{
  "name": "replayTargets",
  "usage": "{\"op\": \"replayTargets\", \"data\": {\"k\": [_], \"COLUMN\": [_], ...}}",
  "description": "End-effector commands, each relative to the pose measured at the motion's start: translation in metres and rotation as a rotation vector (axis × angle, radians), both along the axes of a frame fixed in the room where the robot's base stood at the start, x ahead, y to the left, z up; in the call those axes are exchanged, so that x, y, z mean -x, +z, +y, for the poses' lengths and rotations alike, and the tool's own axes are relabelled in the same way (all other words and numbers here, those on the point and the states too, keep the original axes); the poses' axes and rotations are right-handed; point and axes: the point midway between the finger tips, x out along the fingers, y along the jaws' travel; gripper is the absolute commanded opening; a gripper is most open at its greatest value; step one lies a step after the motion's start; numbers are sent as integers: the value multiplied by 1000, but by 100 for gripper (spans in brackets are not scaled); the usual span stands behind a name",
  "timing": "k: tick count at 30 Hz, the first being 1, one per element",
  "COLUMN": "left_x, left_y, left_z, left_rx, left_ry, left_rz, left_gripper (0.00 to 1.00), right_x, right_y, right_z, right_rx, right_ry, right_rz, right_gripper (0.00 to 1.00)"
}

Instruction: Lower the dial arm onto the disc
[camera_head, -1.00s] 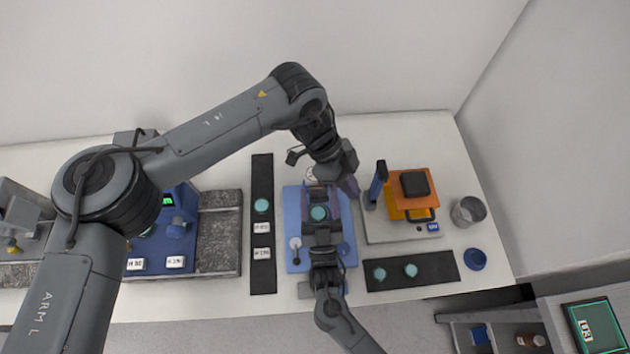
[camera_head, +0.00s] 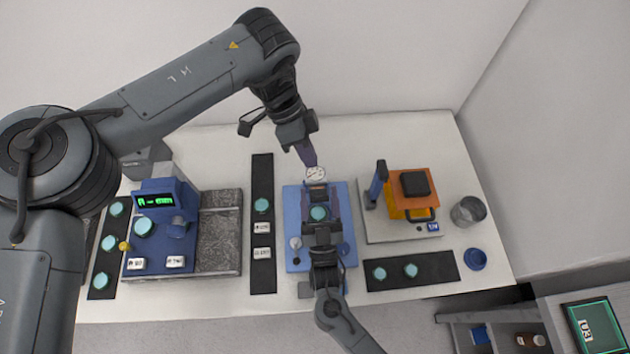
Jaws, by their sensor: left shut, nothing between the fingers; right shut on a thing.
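The blue dial stand (camera_head: 291,215) is in the middle of the bench. Its round white dial (camera_head: 315,173) is at the back, above a dark arm part (camera_head: 317,190); whether the arm is raised or lowered is hard to tell. A teal disc (camera_head: 318,213) is in front of the dial. My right gripper (camera_head: 318,222) reaches in from the front, over the stand, and is shut on the disc. Its fingers hide part of the stand. My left gripper (camera_head: 309,157) is shut and empty, just behind and above the dial; contact cannot be told.
A dark strip (camera_head: 262,176) with a teal disc and white labels lies left of the stand. Further left is a blue instrument (camera_head: 150,250) with a green display. To the right are an orange device (camera_head: 404,196), a metal cup (camera_head: 467,211) and a dark strip with discs (camera_head: 440,264).

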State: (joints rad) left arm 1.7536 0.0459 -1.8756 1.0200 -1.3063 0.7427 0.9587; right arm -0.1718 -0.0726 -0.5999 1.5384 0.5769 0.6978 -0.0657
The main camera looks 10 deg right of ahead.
Motion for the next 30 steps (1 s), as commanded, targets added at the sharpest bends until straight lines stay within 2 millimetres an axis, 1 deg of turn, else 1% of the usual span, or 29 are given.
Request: {"op": "replayTargets", "data": {"k": [1, 6, 12, 19, 30], "left_x": [5, 14, 31, 41, 42], "left_y": [-11, -37, -50, -57, -58], "left_z": [-3, -11, -10, -10, -10], "left_rx": [2, 2, 2, 1, 1], "left_ry": [-4, -2, -2, -1, -1], "left_rz": [4, 1, 1, 0, 0], "left_gripper": [0, 0, 0, 0, 0], "right_x": [-1, -1, -1, -1, -1], "right_y": [-6, -6, -7, -7, -7], "right_z": [-2, -2, -2, -2, -2], "right_rx": [5, 5, 5, 5, 5], "right_ry": [-2, -2, -2, -2, -2], "right_rz": [16, 16, 16, 16, 16], "right_gripper": [9, 9, 9, 9, 9]}}
